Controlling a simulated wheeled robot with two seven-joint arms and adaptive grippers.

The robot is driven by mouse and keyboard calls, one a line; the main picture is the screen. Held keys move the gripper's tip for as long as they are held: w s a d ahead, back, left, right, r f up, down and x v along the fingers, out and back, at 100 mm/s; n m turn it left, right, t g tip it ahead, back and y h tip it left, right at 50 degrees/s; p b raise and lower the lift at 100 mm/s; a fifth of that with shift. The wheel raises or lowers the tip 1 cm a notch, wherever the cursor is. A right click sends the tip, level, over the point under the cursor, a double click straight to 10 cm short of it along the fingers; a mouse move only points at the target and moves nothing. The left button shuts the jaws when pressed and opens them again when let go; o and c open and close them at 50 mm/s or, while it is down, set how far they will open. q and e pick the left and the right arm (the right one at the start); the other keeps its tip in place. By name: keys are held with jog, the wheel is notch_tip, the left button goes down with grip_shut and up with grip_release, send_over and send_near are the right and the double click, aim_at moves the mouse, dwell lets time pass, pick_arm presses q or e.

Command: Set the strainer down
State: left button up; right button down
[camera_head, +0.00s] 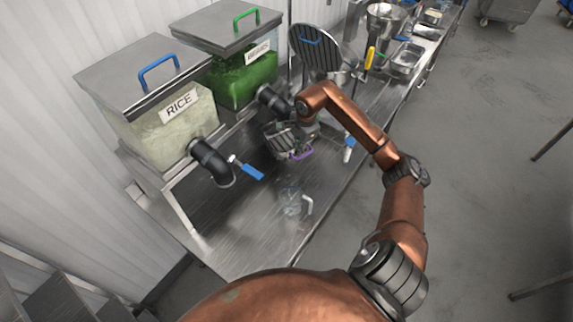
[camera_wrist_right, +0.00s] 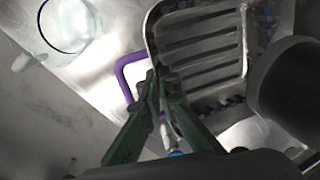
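The strainer (camera_head: 279,141) is a slotted metal basket with a purple handle (camera_head: 302,154). It is below the beans dispenser's spout, at the end of my right arm. In the right wrist view the slotted basket (camera_wrist_right: 203,50) fills the upper middle, with its purple handle (camera_wrist_right: 123,78) to the left. My right gripper (camera_wrist_right: 157,76) has its green fingers nearly together at the handle side of the strainer and appears shut on it. The exact contact is partly hidden by the fingers. I cannot tell whether the strainer touches the counter. My left gripper is not in view.
The rice dispenser (camera_head: 150,125) and green beans dispenser (camera_head: 250,78) stand along the wall. A clear pitcher (camera_head: 290,197) is on the metal counter (camera_head: 245,230), whose front left is otherwise bare. A round lid (camera_head: 322,58) with a blue handle and metal pans (camera_head: 406,60) are farther back.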

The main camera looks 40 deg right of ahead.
notch_tip(320, 180, down, 12)
jog(key=shift+f+p, duration=0.1)
jog(key=shift+p, duration=0.75)
jog(key=shift+f, duration=0.2)
jog(key=c, duration=2.6)
grip_release()
jog(key=o, duration=0.4)
jog(key=shift+o, duration=0.2)
